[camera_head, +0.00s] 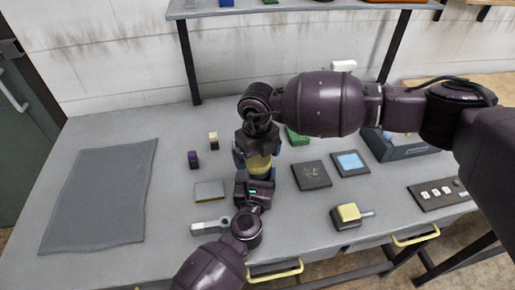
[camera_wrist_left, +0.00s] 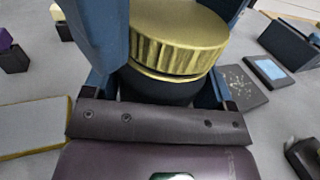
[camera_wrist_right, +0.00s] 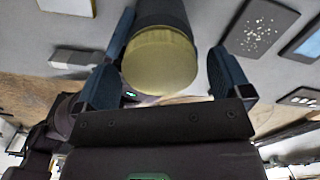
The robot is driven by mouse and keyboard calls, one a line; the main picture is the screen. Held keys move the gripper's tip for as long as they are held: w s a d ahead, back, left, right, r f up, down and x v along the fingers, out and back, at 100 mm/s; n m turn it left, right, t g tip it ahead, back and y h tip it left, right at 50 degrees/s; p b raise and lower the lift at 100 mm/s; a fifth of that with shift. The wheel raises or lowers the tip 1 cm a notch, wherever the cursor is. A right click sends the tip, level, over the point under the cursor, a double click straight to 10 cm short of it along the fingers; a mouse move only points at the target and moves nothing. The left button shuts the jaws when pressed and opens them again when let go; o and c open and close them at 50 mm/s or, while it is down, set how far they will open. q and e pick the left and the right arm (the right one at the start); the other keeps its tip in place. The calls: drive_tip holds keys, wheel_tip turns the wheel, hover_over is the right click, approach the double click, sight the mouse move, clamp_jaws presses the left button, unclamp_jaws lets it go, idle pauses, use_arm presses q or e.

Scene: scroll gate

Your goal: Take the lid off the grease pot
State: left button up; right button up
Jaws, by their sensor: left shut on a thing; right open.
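The grease pot is a dark cylinder with a yellow ribbed lid (camera_head: 259,163). In the left wrist view the lid (camera_wrist_left: 178,40) sits on top of the dark pot body (camera_wrist_left: 155,86). My left gripper (camera_wrist_left: 165,70) is shut on the pot body, below the lid. In the right wrist view the lid's round face (camera_wrist_right: 160,63) shows with the dark body (camera_wrist_right: 162,13) behind it. My right gripper (camera_wrist_right: 170,65) is open, with its blue fingers on either side of the lid and a gap visible at the right. In the head view, it comes from above and hides part of the pot.
Small blocks (camera_head: 213,140), a flat grey-yellow piece (camera_head: 209,190) and a grey tool (camera_head: 210,227) lie left of the pot. A dark plate (camera_head: 311,175), a blue-topped plate (camera_head: 350,162) and a yellow-topped block (camera_head: 347,214) lie right. A grey mat (camera_head: 100,195) covers the far left.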

drive_tip(key=shift+f, duration=0.1)
drive_tip(key=c, duration=1)
drive_tip(key=n, duration=0.3)
drive_tip(key=shift+n, duration=0.3)
drive_tip(key=n, duration=0.8)
drive_tip(key=shift+n, duration=0.3)
drive_tip(key=n, duration=0.4)
drive_tip(key=shift+r, duration=0.4)
